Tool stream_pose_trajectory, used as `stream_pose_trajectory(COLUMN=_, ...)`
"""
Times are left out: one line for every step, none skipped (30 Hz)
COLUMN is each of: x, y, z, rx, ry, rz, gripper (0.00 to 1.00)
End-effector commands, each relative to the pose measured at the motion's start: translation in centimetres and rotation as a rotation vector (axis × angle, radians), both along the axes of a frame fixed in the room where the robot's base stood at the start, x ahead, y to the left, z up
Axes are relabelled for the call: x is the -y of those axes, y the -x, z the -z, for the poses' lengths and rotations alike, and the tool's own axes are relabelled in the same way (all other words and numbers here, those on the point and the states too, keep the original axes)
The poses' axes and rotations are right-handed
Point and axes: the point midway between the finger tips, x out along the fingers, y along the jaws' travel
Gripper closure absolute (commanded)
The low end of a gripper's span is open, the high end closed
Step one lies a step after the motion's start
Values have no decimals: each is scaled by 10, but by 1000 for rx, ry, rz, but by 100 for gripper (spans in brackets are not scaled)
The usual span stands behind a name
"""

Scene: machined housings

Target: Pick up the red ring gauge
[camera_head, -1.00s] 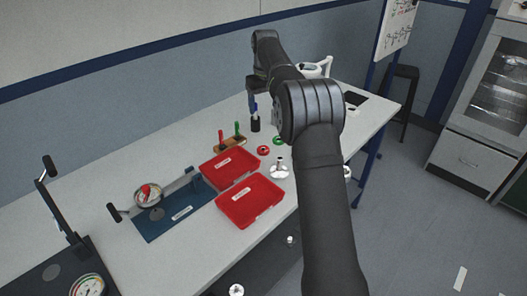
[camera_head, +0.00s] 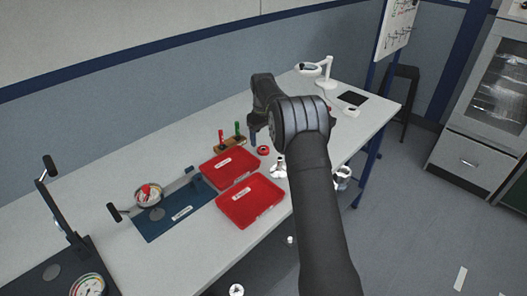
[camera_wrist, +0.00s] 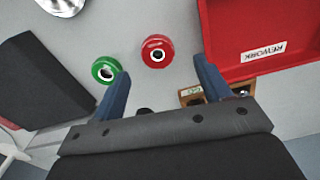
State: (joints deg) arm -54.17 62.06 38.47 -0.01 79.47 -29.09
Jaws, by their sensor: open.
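The red ring gauge (camera_wrist: 157,50) lies flat on the bench, just beyond and between my fingertips in the wrist view. In the head view the red ring gauge (camera_head: 263,150) shows beside my arm. A green ring gauge (camera_wrist: 106,69) lies to its left in the wrist view, partly covered by my left finger; my arm hides it in the head view. My gripper (camera_wrist: 161,67) is open, with blue fingers apart and nothing between them. In the head view only part of my gripper (camera_head: 253,139) shows, above the bench near the wooden stand.
A wooden stand (camera_head: 230,147) with red- and green-handled gauges stands close by. Two red trays (camera_head: 276,199) lie in front; one labelled REWORK (camera_wrist: 293,62) is near my right finger. A machined metal housing (camera_head: 279,170) sits near the red ring. A magnifier lamp (camera_head: 327,75) stands behind.

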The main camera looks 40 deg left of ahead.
Motion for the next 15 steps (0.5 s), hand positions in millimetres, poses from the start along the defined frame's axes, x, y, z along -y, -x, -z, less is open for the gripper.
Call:
stream_pose_trajectory(x=0, y=0, z=2, rx=0, ry=0, rz=0, gripper=30)
stream_pose_trajectory(x=0, y=0, z=4, rx=0, ry=0, rz=0, gripper=30)
stream_pose_trajectory(x=0, y=-1, z=6, rx=0, ry=1, rz=0, gripper=30)
stream_pose_trajectory(x=0, y=-1, z=9, rx=-1, ry=1, rz=0, gripper=30)
stream_pose_trajectory(x=0, y=-1, z=12, rx=-1, ry=2, rz=0, gripper=30)
stream_pose_trajectory(x=0, y=-2, z=18, rx=-2, ry=3, rz=1, gripper=30)
stream_pose_trajectory(x=0, y=-3, z=22, rx=-2, ry=3, rz=1, gripper=30)
stream_pose_trajectory(x=0, y=-3, z=27, rx=-2, ry=3, rz=1, gripper=30)
stream_pose_trajectory(x=0, y=-4, z=33, rx=-1, ry=2, rz=1, gripper=30)
stream_pose_trajectory(x=0, y=-4, z=38, rx=-2, ry=3, rz=1, gripper=30)
stream_pose_trajectory(x=0, y=-4, z=43, rx=-2, ry=3, rz=1, gripper=30)
stream_pose_trajectory(x=0, y=-4, z=47, rx=-1, ry=2, rz=1, gripper=30)
stream_pose_trajectory(x=-1, y=-4, z=50, rx=0, ry=1, rz=1, gripper=30)
stream_pose_trajectory(x=-1, y=-4, z=52, rx=1, ry=0, rz=1, gripper=30)
stream_pose_trajectory(x=-1, y=-4, z=53, rx=1, ry=0, rz=1, gripper=30)
